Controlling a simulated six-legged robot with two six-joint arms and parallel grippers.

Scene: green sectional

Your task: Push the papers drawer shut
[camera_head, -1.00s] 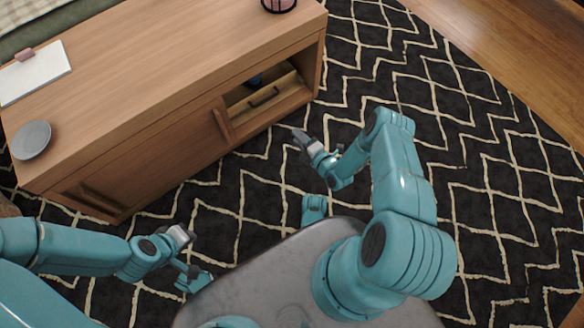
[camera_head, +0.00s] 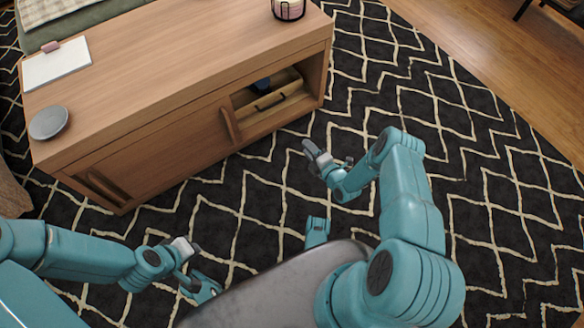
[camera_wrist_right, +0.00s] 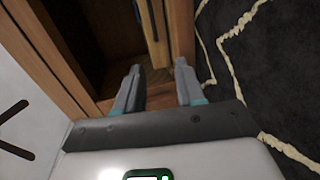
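The drawer (camera_head: 284,98) sits in the open right-hand bay of a low wooden cabinet (camera_head: 165,110). Its front has a dark handle and stands partly pulled out, with a dark blue thing (camera_head: 262,84) behind it. My right gripper (camera_head: 309,150) is in front of the drawer, apart from it, over the rug. In the right wrist view its two fingers (camera_wrist_right: 160,84) are spread with nothing between them, and the drawer front (camera_wrist_right: 160,30) shows beyond them. My left gripper (camera_head: 190,252) is low at left, away from the cabinet; its opening is unclear.
A grey disc (camera_head: 49,122), a white notepad (camera_head: 57,66) and a pink-and-black candle-like jar (camera_head: 289,8) stand on the cabinet top. A sliding door (camera_head: 170,135) covers the cabinet's left part.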

